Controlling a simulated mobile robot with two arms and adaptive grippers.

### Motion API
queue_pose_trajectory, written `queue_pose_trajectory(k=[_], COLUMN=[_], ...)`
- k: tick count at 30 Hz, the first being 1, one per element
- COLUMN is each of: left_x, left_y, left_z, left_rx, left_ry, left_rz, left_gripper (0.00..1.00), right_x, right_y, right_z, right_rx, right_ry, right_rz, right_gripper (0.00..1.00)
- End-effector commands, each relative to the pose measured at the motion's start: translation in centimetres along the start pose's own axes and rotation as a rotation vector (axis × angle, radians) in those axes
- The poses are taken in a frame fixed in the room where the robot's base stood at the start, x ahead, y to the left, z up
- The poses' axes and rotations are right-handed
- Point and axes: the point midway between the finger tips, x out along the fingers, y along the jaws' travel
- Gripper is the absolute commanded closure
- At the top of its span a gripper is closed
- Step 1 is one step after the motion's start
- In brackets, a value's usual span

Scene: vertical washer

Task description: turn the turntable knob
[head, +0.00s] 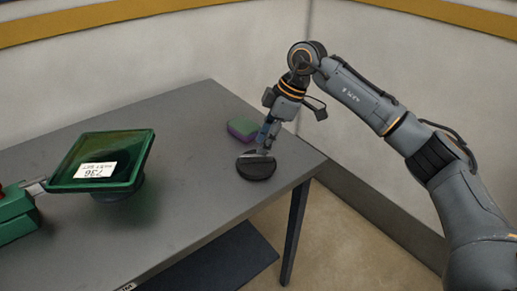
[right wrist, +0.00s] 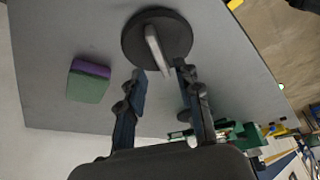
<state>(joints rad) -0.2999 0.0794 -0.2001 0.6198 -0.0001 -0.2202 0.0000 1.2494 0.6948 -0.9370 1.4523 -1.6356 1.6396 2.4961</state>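The turntable knob (head: 257,169) is a round black disc with a raised grey bar across it, near the right end of the grey table. In the right wrist view the disc (right wrist: 138,42) shows at the top, with the bar (right wrist: 156,48) pointing toward my gripper. My right gripper (head: 266,142) reaches down over the knob. In the right wrist view its two fingers (right wrist: 161,72) are apart, with the bar's near end between the tips. I cannot tell whether either finger touches the bar. My left gripper is not in view.
A green and purple sponge (head: 242,129) lies behind the knob. A green square dish (head: 118,148) with a white label stands on the table's left side, beside a green device (head: 14,215). The table (head: 200,200) is clear between dish and knob. A wall rises behind.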

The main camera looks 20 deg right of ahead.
Motion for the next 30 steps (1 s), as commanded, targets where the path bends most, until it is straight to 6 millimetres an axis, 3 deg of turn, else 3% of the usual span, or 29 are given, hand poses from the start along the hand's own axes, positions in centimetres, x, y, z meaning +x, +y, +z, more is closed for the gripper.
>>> queue_pose_trajectory(k=[7, 18, 19, 24, 30], left_x=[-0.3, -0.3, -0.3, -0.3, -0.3], left_y=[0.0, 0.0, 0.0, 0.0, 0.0], left_z=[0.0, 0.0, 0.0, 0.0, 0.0], left_rx=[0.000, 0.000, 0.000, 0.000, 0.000], left_ry=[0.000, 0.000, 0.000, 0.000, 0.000], left_rz=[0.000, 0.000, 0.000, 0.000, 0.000], left_gripper=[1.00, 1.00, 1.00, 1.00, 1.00], right_x=[3.2, 3.9, 3.9, 3.9, 3.8], right_y=[0.0, 0.0, 0.0, 0.0, 0.0], right_z=[-0.1, 0.0, 0.0, 0.0, 0.0], right_rx=[-0.001, -0.001, -0.001, -0.001, -0.002], right_ry=[0.000, 0.001, 0.001, 0.001, 0.001], right_rz=[-0.001, 0.001, 0.001, 0.001, 0.001], right_gripper=[0.66, 0.66, 0.68, 1.00, 1.00])
